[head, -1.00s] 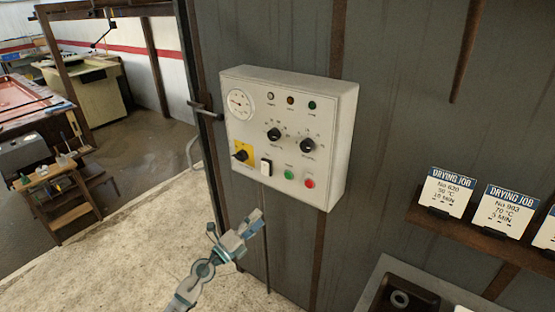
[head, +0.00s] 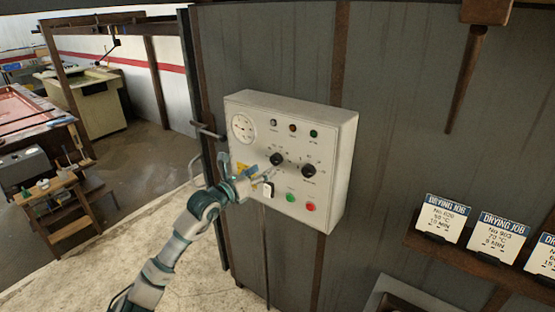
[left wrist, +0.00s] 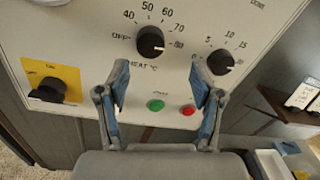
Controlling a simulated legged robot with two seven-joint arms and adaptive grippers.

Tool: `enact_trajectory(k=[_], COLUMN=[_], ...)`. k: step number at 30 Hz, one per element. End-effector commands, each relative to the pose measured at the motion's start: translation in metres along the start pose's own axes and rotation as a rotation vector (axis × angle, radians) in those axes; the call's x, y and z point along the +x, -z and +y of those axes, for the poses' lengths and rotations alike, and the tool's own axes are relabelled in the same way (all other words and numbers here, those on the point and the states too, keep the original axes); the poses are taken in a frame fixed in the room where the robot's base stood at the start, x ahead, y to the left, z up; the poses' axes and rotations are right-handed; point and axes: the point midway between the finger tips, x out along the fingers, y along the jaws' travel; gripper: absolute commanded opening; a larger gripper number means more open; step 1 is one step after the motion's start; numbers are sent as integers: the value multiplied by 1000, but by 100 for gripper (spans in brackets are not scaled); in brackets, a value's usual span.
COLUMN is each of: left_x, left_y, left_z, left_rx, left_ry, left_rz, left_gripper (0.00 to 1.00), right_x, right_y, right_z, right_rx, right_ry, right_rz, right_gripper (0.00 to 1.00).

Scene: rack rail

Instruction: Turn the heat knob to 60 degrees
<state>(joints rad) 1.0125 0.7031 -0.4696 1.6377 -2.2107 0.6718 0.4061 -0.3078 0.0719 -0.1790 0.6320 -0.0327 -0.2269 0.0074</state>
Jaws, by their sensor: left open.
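The heat knob (head: 276,160) is a round black dial on the white control box (head: 340,165). In the left wrist view the heat knob (left wrist: 150,42) has marks from OFF through 40 to 80 around it. Its pale mark appears to point right, towards 80. My left gripper (head: 266,178) is in front of the panel, just below the heat knob. In the left wrist view my left gripper (left wrist: 160,85) is open and empty, its fingers apart below the knob and not around it. My right gripper is not in view.
A second black knob (left wrist: 220,62) sits right of the heat knob. A green button (left wrist: 156,105) and a red button (left wrist: 188,110) are below. A yellow-plated switch (left wrist: 52,88) is at left. Drying job cards (head: 445,218) stand on a shelf at right.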

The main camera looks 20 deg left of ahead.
Motion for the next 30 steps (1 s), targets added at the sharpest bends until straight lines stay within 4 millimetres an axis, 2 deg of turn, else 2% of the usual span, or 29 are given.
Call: enact_trajectory(k=[6, 10, 16, 21, 22, 27, 30], left_x=[45, 62, 73, 70, 70, 67, 66], left_y=[-2, 0, 2, 2, 2, 1, 1], left_z=[-2, -10, -17, -10, -9, -4, -4], left_rx=[1, 8, 15, 9, 8, 4, 4], left_ry=[-2, 0, 0, 0, 0, 1, 1], left_rz=[2, 3, 5, 4, 3, 1, 1], left_gripper=[66, 66, 66, 66, 70, 28, 7], right_x=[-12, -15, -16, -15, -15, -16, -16], right_y=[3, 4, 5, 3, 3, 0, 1], right_z=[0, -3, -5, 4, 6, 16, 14], right_rx=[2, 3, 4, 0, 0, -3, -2], right_ry=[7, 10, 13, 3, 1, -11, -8], right_rz=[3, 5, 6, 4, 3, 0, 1], right_gripper=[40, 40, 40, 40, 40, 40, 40])
